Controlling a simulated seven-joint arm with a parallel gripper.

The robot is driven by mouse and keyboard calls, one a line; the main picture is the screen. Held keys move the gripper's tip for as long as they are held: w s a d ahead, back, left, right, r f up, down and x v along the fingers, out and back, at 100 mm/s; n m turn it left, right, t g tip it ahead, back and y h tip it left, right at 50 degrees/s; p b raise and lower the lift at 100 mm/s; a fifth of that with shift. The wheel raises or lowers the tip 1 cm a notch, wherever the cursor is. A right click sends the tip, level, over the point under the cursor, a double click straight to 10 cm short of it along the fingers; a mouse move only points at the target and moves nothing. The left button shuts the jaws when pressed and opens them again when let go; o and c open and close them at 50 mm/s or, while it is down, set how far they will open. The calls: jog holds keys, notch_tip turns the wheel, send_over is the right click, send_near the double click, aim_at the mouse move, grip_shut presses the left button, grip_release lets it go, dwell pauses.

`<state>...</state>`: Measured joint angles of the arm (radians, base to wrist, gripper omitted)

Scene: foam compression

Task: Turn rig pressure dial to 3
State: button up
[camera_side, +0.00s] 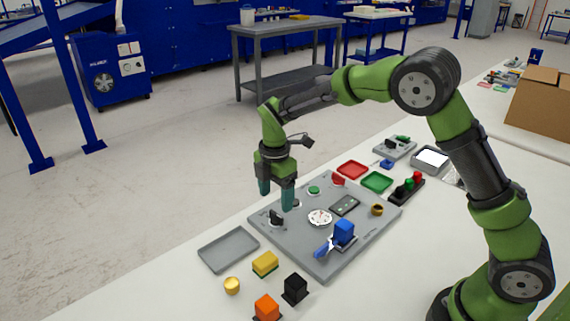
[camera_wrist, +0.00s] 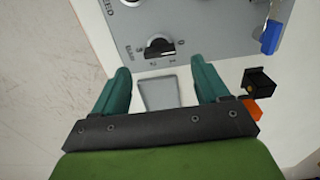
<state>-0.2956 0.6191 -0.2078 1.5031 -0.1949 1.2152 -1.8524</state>
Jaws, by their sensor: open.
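The rig panel (camera_side: 297,243) is a grey board on the white table. A dial with a black knob (camera_side: 276,218) sits near its left corner. My gripper (camera_side: 276,200) is above the panel by the dial, fingers pointing down. In the wrist view my gripper (camera_wrist: 160,67) is open, its two green fingers apart with nothing between them. The dial appears just beyond the fingertips, and I see no contact.
A grey tray (camera_side: 228,250), a yellow block (camera_side: 265,262) and a black block (camera_side: 295,288) lie in front.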

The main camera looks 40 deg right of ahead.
aim_at(276, 214)
jog(key=shift+f, duration=2.7)
jog(key=c, duration=1.1)
jog(key=shift+o, duration=0.2)
